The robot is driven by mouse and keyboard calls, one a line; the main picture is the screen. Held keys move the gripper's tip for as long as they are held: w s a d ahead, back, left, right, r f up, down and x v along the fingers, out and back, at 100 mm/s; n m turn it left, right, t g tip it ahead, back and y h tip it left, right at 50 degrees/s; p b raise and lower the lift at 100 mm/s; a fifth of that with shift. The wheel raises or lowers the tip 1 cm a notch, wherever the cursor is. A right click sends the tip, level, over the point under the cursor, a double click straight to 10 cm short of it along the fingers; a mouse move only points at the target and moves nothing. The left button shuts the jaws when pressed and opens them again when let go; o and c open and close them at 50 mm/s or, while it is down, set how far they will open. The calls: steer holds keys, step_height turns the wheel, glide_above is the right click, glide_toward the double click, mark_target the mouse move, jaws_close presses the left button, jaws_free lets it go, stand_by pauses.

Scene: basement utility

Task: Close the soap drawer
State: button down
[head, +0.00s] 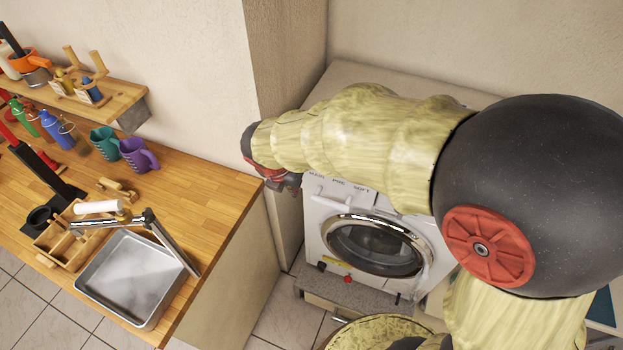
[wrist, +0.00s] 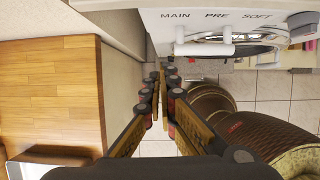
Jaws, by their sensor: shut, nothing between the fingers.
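The soap drawer (head: 333,201) is at the upper left of the white washing machine's front, partly hidden by my arm. In the wrist view, its white bar handle (wrist: 205,41) sits below the labels MAIN, PRE and SOFT. I cannot tell how far the drawer is pulled out. My gripper (wrist: 160,82) is shut and empty, to the left of the handle and apart from it. In the head view, my gripper (head: 285,180) is between the wooden counter and the machine, beside the drawer's left end.
The wooden counter (head: 215,185) with a metal sink (head: 135,280) is at the left. A wall corner (head: 285,90) stands close behind my gripper. The round washer door (head: 378,245) is below the drawer. The machine stands on a grey plinth (head: 360,292). Tiled floor shows between counter and machine.

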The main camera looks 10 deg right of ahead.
mark_target(311, 184)
steer(key=shift+w+d+f+b, duration=0.5)
steer(key=shift+w+d+f, duration=0.4)
steer(key=shift+f, duration=0.65)
steer(key=shift+w+d+f+b, duration=0.6)
steer(key=shift+w+f, duration=0.35)
steer(key=shift+f, duration=0.65)
steer(key=shift+w+d+f+b, duration=0.4)
steer(key=shift+w+d+f, duration=0.5)
steer(key=shift+f, duration=0.65)
steer(key=shift+w, duration=0.15)
steer(key=shift+w+d+r+p, duration=0.2)
steer(key=shift+w+d+p, duration=0.6)
steer(key=shift+p, duration=0.4)
steer(key=shift+w+f, duration=0.2)
steer(key=shift+a, duration=0.1)
steer(key=shift+s+a, duration=0.1)
